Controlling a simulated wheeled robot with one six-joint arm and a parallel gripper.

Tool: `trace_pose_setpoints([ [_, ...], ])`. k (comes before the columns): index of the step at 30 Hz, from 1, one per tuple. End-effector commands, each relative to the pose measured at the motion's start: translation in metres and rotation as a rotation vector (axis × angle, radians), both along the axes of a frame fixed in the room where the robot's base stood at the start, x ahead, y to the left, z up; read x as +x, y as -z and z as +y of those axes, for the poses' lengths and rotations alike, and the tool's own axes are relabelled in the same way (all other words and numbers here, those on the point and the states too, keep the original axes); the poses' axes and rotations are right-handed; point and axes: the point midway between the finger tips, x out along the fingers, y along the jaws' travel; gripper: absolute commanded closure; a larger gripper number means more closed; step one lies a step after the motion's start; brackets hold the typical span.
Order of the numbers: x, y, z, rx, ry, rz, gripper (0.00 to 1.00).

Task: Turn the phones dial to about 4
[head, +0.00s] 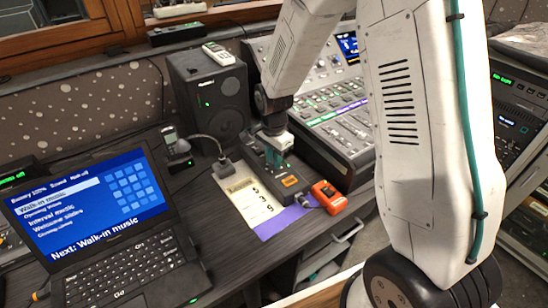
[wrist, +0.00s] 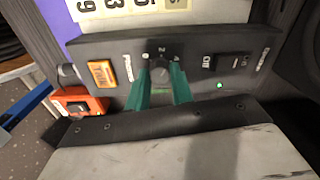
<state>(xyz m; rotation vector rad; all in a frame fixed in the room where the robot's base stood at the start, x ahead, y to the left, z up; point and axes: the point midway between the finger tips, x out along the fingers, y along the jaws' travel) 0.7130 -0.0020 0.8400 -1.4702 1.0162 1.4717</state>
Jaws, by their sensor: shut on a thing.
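The phones dial (wrist: 158,74) is a dark round knob on a black panel (wrist: 200,48), between an orange button and a black rocker switch. In the wrist view, small white numbers, a 2 and what looks like a 4, show around its far side. My gripper (wrist: 162,96) has two green fingers shut on the dial, one on each side. The dial's pointer cannot be made out. In the head view my gripper (head: 277,157) reaches down onto the black box (head: 291,181) on the desk; the dial itself is hidden there.
The orange button (wrist: 102,73) and rocker switch (wrist: 233,62) flank the dial closely. A red-orange device (head: 329,197) sits beside the box. A paper sheet (head: 250,198), laptop (head: 90,225), speaker (head: 210,95) and fader console (head: 340,120) surround it.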

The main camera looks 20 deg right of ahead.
Motion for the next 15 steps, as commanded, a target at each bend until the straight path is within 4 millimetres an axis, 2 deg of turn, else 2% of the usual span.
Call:
trace_pose_setpoints([
  [6, 0.0012, -0.0009, 0.0002, 0.0, 0.188, -0.003, 1.0],
  [15, 0.0014, -0.001, 0.0003, 0.001, 0.381, -0.004, 1.0],
])
